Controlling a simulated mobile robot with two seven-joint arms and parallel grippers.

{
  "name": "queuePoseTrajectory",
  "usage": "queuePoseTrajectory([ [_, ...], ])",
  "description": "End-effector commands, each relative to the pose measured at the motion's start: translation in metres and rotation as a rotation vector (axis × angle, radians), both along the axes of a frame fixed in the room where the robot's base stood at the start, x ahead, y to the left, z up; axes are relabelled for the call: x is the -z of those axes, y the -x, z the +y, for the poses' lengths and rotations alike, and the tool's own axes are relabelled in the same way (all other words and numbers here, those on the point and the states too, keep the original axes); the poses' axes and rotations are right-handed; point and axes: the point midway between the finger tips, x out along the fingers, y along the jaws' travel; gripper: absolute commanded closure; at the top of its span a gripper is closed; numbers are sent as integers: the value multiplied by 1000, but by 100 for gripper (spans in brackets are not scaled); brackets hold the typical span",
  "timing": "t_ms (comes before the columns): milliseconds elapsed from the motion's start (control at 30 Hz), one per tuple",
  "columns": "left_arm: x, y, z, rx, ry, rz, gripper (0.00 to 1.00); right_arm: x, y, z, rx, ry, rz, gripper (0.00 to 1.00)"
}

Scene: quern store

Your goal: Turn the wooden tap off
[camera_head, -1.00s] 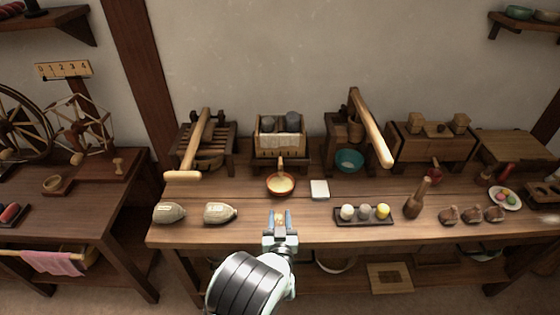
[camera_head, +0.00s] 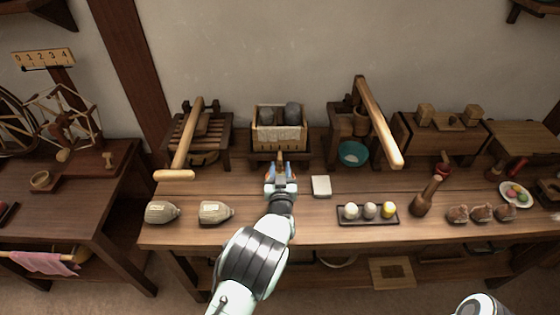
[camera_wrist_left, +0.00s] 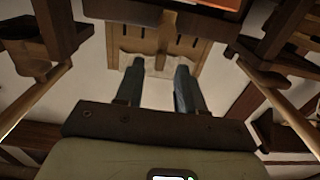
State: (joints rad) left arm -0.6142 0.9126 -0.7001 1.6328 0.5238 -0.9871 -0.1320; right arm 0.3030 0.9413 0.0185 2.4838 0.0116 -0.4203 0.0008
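The wooden tap (camera_head: 281,157) is at the low front of a slatted wooden box (camera_head: 264,139) with dark stones on top. In the head view my left gripper (camera_head: 281,170) is right in front of the tap and hides much of it. In the left wrist view its two fingers (camera_wrist_left: 157,84) are apart, with pale cloth and wall seen between them and the box's slotted front (camera_wrist_left: 160,42) beyond. I cannot tell whether they touch the tap. The bowl under the tap is mostly hidden by the gripper; an orange edge (camera_wrist_left: 217,3) shows in the left wrist view.
Wooden presses with long levers (camera_head: 188,140) (camera_head: 378,122) flank the box. A teal bowl (camera_head: 353,154), a white block (camera_head: 321,187) and a tray of small balls (camera_head: 346,221) lie to the right. Two tied sacks (camera_head: 215,213) lie front left.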

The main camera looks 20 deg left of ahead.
Motion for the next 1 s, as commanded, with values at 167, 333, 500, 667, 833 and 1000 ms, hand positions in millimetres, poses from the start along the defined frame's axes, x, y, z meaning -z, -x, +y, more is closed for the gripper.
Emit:
queuePoseTrajectory([
  [167, 1, -25, 7, 0, -1, -1, 62, 1, -1, 0, 0, 0, -2, 9],
  [333, 1, -37, 11, 0, -1, 0, 62, 1, -1, 0, 0, 0, -3, 9],
  [500, 0, -40, 11, 1, 0, 1, 62, 1, -1, 0, 0, 0, -3, 9],
  [667, 0, -40, 11, 1, 0, 1, 62, 1, -1, 0, 0, 0, -3, 9],
  [833, 0, -40, 11, 1, 0, 1, 100, 2, -1, 0, 0, 0, -3, 9],
  [1000, 0, -39, 11, 2, 0, 1, 100, 2, -1, 0, 0, 0, -3, 9],
])
